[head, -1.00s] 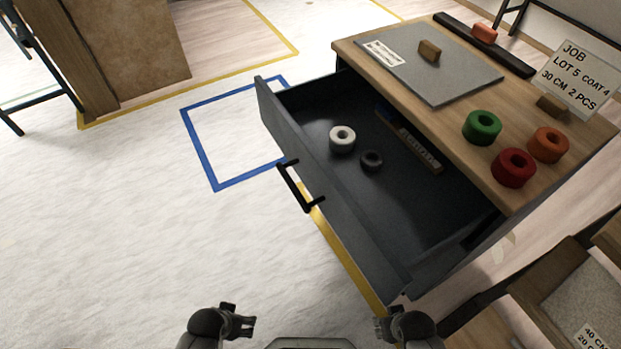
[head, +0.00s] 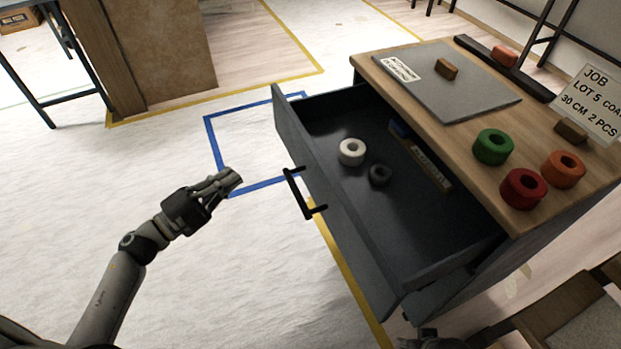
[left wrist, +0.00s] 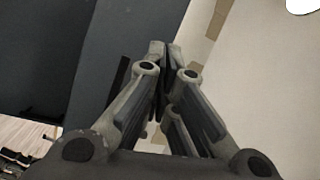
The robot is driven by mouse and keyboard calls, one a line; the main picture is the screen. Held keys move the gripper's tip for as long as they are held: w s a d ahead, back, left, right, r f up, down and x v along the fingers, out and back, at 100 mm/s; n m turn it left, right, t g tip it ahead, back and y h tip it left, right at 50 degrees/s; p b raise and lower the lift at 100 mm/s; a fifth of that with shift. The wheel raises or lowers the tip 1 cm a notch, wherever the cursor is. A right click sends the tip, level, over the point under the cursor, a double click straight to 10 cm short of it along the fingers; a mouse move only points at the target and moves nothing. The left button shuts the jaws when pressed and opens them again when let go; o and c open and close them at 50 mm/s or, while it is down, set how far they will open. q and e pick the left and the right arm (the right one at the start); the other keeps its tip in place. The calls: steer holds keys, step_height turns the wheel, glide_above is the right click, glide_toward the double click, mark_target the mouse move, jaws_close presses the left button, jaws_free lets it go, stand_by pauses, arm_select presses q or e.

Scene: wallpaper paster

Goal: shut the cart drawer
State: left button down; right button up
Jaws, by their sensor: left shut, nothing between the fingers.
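The cart drawer (head: 340,205) is dark grey and stands pulled far out of the wooden-topped cart (head: 470,95). Its black bar handle (head: 300,194) is on the front panel, facing left in the head view. My left gripper (head: 236,178) is shut and empty, apart from the handle and to its left. In the left wrist view its closed fingers (left wrist: 162,50) point ahead, with a dark grey panel (left wrist: 120,40) at the left. My right gripper (head: 430,340) shows only in part at the bottom edge, and its fingers cannot be made out.
The drawer holds a white tape roll (head: 352,151), a black roll (head: 380,174) and a long bar (head: 428,162). Green (head: 493,147), red (head: 524,188) and orange (head: 563,168) rolls sit on the cart top. The floor left of the drawer is clear, marked with blue tape (head: 212,150).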

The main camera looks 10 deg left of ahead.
arm_select(q)
steer(key=s+d+m+g+h, duration=0.4)
steer(key=m+g, duration=0.2)
steer(key=m, duration=0.1)
glide_toward(312, 171)
steer(key=x, duration=0.6)
steer(key=shift+d+r+b, duration=0.1)
steer(key=shift+d+b, duration=0.15)
steer(key=shift+b, duration=0.1)
steer(key=shift+w+d, duration=0.3)
steer(key=shift+d, duration=0.05)
arm_select(e)
steer(key=r, duration=0.2)
steer(key=d+r, duration=0.1)
steer(key=shift+s+d+r, duration=0.1)
steer(key=shift+s+r, duration=0.15)
